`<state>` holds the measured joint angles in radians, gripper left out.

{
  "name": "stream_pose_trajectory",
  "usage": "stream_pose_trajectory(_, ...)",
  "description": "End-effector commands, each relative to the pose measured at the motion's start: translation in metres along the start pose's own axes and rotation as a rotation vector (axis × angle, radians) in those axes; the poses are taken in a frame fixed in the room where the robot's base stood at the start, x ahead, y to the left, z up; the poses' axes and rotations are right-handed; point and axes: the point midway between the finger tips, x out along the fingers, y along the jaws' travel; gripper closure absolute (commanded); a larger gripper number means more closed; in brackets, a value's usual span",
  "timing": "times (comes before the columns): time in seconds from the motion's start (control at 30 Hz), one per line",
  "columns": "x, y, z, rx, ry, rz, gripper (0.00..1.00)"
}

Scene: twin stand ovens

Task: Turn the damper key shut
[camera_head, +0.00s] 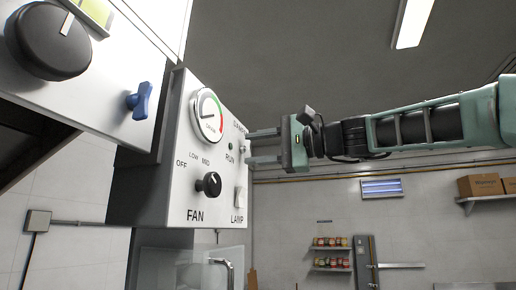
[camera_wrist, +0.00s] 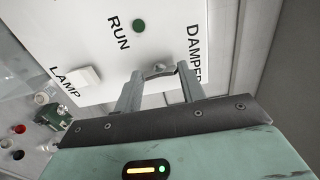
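The damper key (camera_wrist: 160,70) is a small silver piece on the white panel, beside the DAMPER label in the wrist view. In the head view only a small part of it (camera_head: 243,147) shows, near the panel's right edge. My gripper (camera_wrist: 160,76) faces the panel with its two fingers spread, one on each side of the key. In the head view my gripper (camera_head: 250,147) reaches in from the right, its fingertips close to the panel. The fingers look apart from the key, but any light contact is hard to tell.
The control panel (camera_head: 180,190) also carries a gauge (camera_head: 208,115), a black FAN knob (camera_head: 209,184), a white LAMP switch (camera_head: 240,197) and a green RUN light (camera_wrist: 139,25). A blue handle (camera_head: 141,101) sticks out at the left. Open room lies right of the panel.

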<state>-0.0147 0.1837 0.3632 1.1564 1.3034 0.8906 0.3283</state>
Motion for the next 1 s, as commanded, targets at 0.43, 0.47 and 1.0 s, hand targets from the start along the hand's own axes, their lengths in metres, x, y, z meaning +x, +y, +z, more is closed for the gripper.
stream_pose_trajectory(0.43,0.0,0.0,0.0,0.0,0.001,0.0,0.38)
stream_pose_trajectory(0.47,0.0,0.0,0.0,0.0,0.001,0.0,0.38)
stream_pose_trajectory(1.0,-0.092,0.006,-0.001,-0.003,0.008,0.0,0.38)
